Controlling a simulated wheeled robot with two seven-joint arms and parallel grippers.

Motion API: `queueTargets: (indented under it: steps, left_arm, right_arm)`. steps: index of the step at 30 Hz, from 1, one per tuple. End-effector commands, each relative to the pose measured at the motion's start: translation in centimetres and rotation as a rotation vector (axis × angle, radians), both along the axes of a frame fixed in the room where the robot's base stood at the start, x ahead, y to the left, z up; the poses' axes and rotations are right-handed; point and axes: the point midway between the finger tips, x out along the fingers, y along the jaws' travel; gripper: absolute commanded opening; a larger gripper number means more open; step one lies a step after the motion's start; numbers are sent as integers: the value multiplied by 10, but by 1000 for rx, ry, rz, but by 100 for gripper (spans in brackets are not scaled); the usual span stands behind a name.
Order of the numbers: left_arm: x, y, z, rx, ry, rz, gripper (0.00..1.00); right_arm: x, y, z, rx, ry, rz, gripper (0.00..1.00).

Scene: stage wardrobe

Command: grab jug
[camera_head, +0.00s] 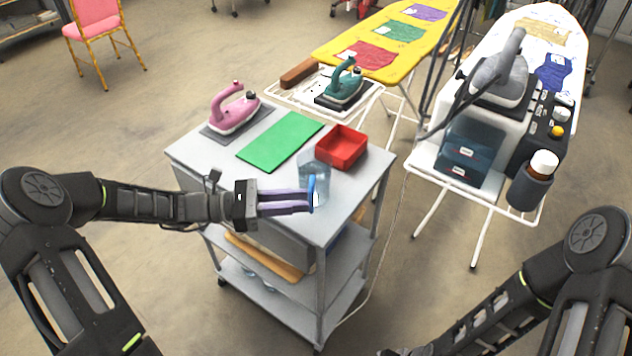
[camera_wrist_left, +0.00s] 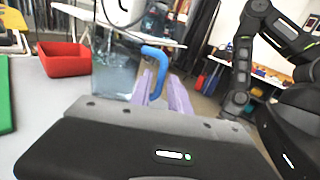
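The jug (camera_head: 314,168) is clear, bluish and see-through, with a bright blue handle. It stands near the right front edge of the grey cart's top. My left gripper (camera_head: 312,200) reaches in from the left, its purple fingers level, with the handle between their tips. In the left wrist view the jug's clear body (camera_wrist_left: 113,78) shows beyond the fingers, and the blue handle passes down between them.
A red tray (camera_head: 345,142) stands just behind the jug. A green mat (camera_head: 280,139) and a pink iron (camera_head: 234,112) lie further left on the cart (camera_head: 200,150). Ironing boards stand behind. A white stand with a steam machine (camera_head: 500,105) is to the right.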

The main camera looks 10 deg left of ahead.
Motion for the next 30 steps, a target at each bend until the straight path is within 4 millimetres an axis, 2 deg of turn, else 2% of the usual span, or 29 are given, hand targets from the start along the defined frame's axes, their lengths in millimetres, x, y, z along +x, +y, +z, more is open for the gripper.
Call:
queueTargets:
  steps: [4, 14, 24, 30]
  left_arm:
    - [3, -12, 0, 1, 1, -2, 23]
    - [5, -15, 0, 1, 0, -1, 23]
    - [18, -57, -1, 0, 0, -3, 23]
    - [21, -62, -2, 2, 1, 0, 23]
  right_arm:
    - [0, 0, 2, 0, 0, 0, 36]
    - [0, 0, 2, 0, 0, 0, 36]
    - [0, 0, 9, 0, 0, 0, 36]
    - [0, 0, 9, 0, 0, 0, 36]
